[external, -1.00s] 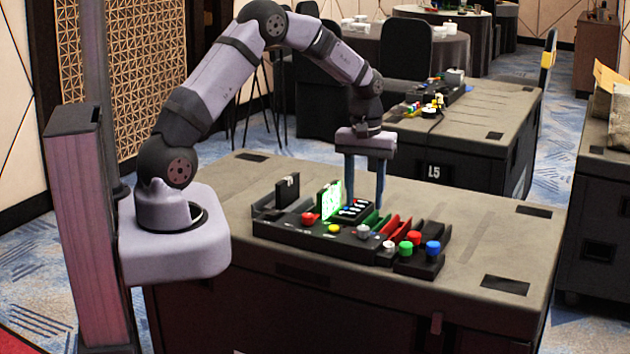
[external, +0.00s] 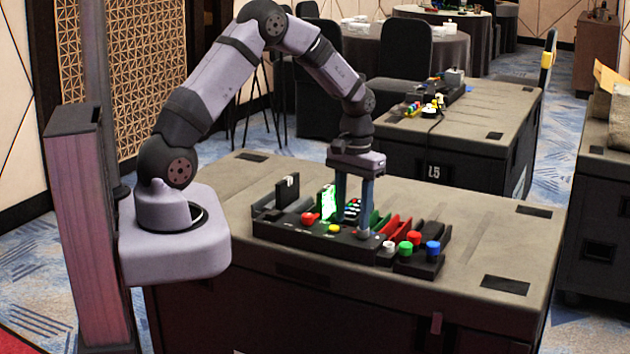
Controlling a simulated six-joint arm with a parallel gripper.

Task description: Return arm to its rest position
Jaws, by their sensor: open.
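My gripper (external: 352,222) points straight down over the black control panel (external: 300,230) on the near case. Its two fingers are apart, and I see nothing between them.
The panel carries a red button (external: 308,218), a yellow button (external: 334,228), and white, green and blue knobs at its right end, including the blue knob (external: 433,247). Red and green dividers stand behind. The case top (external: 480,230) is clear to the right.

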